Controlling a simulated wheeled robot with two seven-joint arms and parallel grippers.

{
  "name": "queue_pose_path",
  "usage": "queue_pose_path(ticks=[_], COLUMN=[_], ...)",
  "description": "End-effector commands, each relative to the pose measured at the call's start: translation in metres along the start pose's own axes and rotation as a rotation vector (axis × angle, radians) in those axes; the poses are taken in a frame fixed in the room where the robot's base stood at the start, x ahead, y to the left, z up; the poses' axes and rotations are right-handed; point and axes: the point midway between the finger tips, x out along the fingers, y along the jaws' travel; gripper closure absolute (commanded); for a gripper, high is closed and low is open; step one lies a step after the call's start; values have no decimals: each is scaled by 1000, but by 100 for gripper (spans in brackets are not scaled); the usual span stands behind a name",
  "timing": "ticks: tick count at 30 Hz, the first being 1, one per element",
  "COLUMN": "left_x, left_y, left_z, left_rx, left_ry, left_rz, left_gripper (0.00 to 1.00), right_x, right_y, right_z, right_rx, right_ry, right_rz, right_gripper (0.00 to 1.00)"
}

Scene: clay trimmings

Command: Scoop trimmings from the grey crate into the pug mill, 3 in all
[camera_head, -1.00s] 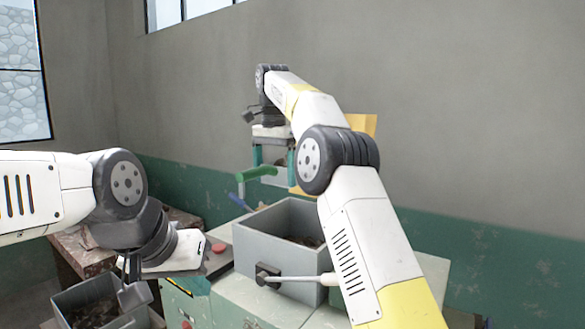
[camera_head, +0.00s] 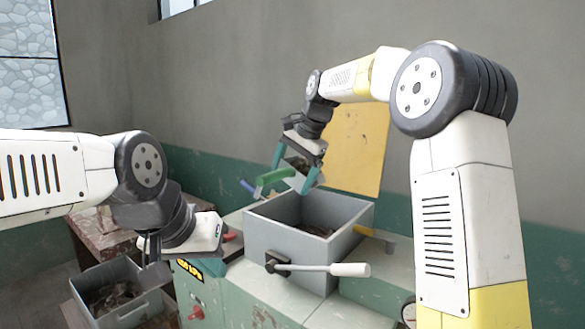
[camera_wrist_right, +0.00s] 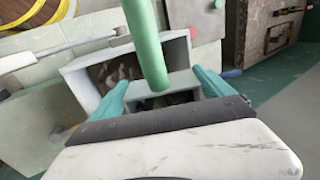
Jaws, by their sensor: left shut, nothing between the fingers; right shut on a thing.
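The grey crate (camera_head: 132,312) sits at the lower left with brown trimmings (camera_head: 112,298) in it. My left gripper (camera_head: 150,262) is shut and empty at the crate's far right rim; whether it touches is unclear. The pug mill (camera_head: 250,297) is the pale green machine with an open grey hopper (camera_head: 290,246); brown pieces show inside. My right gripper (camera_head: 295,168) is shut on the scoop's green handle (camera_head: 275,177), above the hopper's back left. In the right wrist view the scoop (camera_wrist_right: 178,82) is over the hopper (camera_wrist_right: 82,85), with dark matter in its mouth.
A white-tipped lever (camera_head: 345,269) sticks out from the hopper's front. A yellow panel (camera_head: 355,150) stands upright behind the hopper. A worn brown table (camera_head: 100,235) stands behind the crate. A red button (camera_head: 196,312) is on the mill's front.

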Motion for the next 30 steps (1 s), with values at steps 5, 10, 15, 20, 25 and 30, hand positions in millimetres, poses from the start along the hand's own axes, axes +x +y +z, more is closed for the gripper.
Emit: queue_pose_path(ticks=[5,10,15,20,25,30], left_x=[0,0,0,0,0,0], left_y=[0,0,0,0,0,0], left_z=[0,0,0,0,0,0], left_rx=[0,0,0,0,0,0], left_ry=[0,0,0,0,0,0], left_rz=[0,0,0,0,0,0], left_gripper=[100,100,100,100,100,100], right_x=[13,19,20,22,23,24], right_y=[12,17,18,19,20,21], right_z=[-1,-1,-2,-2,-1,0], right_rx=[9,13,15,17,16,16], right_ry=[-1,2,5,2,-1,-4], right_rz=[-158,-322,-450,-548,-643,-736], right_gripper=[60,60,60,60,60,60])
